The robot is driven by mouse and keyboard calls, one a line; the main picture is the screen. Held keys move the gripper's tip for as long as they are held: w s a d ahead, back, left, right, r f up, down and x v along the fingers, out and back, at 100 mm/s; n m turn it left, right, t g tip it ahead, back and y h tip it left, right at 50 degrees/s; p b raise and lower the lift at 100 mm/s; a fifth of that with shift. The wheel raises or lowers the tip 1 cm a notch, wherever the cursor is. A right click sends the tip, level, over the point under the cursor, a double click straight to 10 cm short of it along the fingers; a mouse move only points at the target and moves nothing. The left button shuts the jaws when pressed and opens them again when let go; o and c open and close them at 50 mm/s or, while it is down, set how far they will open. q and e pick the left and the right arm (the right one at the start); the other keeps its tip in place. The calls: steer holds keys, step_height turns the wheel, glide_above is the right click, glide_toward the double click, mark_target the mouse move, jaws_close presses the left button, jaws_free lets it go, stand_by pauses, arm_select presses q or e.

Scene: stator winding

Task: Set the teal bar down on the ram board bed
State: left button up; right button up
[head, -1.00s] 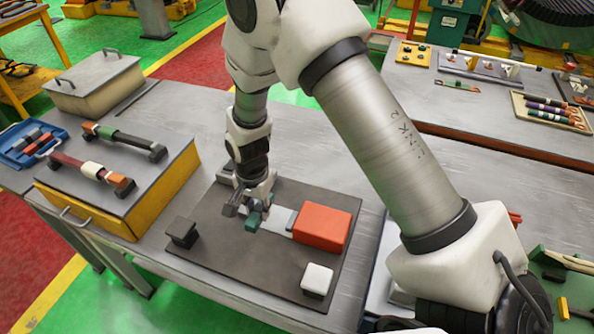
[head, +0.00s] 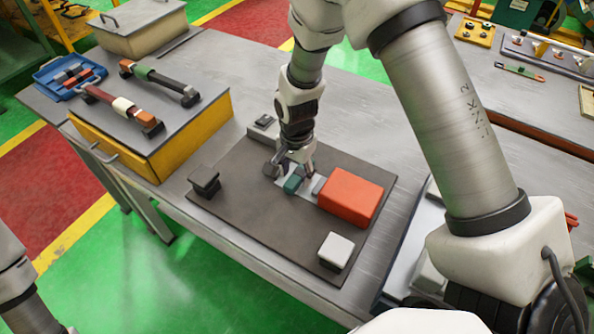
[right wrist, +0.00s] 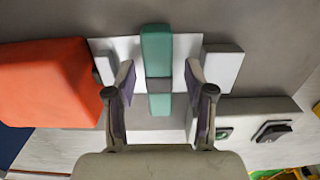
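The teal bar (head: 294,184) lies on the pale bed (head: 310,189) of the dark ram board (head: 250,220), left of the red-orange block. In the right wrist view the bar (right wrist: 156,50) stands upright in the picture, with a dark band (right wrist: 159,85) across it, over the pale bed plate (right wrist: 126,46). My right gripper (right wrist: 160,82) is open around the bar, with a visible gap between each finger and the bar. In the head view the right gripper (head: 291,168) is low over the bed and partly covers it. My left gripper is not in view; only part of that arm shows at lower left.
The red-orange block (head: 350,195) sits close beside the right gripper. A black block (head: 204,182), a white block (head: 336,250) and a grey block with a black top (head: 263,127) stand on the board's edges. A yellow-sided case (head: 195,122) with bars on top is at left.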

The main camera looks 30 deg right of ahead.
mark_target(297, 175)
steer(key=shift+r, duration=0.2)
step_height(297, 175, up, 12)
steer(key=b, duration=0.1)
steer(key=shift+f+b, duration=0.15)
steer(key=shift+b, duration=0.15)
steer(key=shift+f, duration=0.1)
